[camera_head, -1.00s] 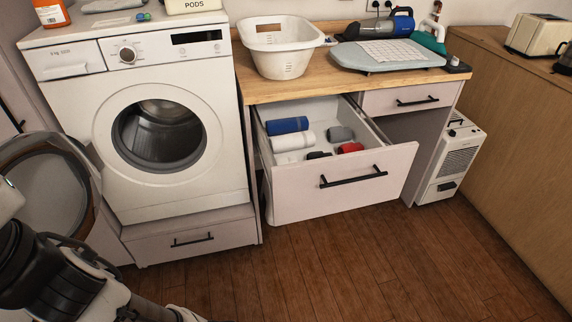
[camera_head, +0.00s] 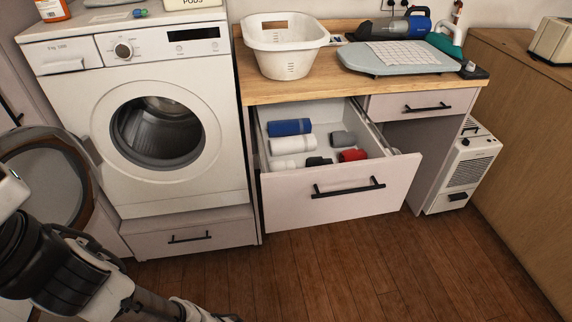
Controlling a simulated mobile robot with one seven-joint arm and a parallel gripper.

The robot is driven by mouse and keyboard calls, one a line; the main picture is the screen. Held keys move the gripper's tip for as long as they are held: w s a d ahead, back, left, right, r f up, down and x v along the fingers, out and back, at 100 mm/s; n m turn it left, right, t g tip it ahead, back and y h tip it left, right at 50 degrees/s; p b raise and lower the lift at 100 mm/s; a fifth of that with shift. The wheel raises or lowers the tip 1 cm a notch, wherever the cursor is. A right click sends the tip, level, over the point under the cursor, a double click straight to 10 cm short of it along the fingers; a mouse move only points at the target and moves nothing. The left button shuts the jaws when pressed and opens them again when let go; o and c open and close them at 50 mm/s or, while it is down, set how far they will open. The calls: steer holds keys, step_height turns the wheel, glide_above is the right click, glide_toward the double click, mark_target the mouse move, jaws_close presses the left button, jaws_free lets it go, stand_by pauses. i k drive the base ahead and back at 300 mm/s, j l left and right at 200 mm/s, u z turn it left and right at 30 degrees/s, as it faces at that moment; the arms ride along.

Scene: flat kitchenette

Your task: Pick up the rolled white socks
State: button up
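The rolled white socks (camera_head: 291,145) lie in the open drawer (camera_head: 340,192) under the wooden counter. A white bundle in front of them (camera_head: 283,164) is partly hidden by the drawer front. A rolled blue item (camera_head: 290,127) lies just behind the white socks. To the right are a grey roll (camera_head: 342,139), a red roll (camera_head: 352,155) and a black roll (camera_head: 318,161). My arm shows at the lower left, well away from the drawer. Its gripper end runs out of the bottom of the picture, so the fingers cannot be seen.
The drawer front with its black handle (camera_head: 349,188) stands out over the wooden floor. A washing machine (camera_head: 160,110) with its round door swung open (camera_head: 45,180) is at the left. A white basket (camera_head: 285,45) and ironing board (camera_head: 392,58) stand on the counter (camera_head: 262,90).

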mark_target(278, 166)
steer(key=i+l+u, duration=0.1)
steer(key=l, duration=0.2)
steer(key=i+l+u, duration=0.1)
steer(key=l, duration=0.25)
steer(key=i+l, duration=0.1)
steer(key=l, duration=0.25)
steer(key=i+l+u, duration=0.2)
steer(key=i+l, duration=0.15)
steer(key=i+l+u, duration=0.15)
steer(key=i+l, duration=0.15)
steer(key=l, duration=0.2)
steer(key=i+j+z, duration=0.1)
steer(key=i, duration=0.4)
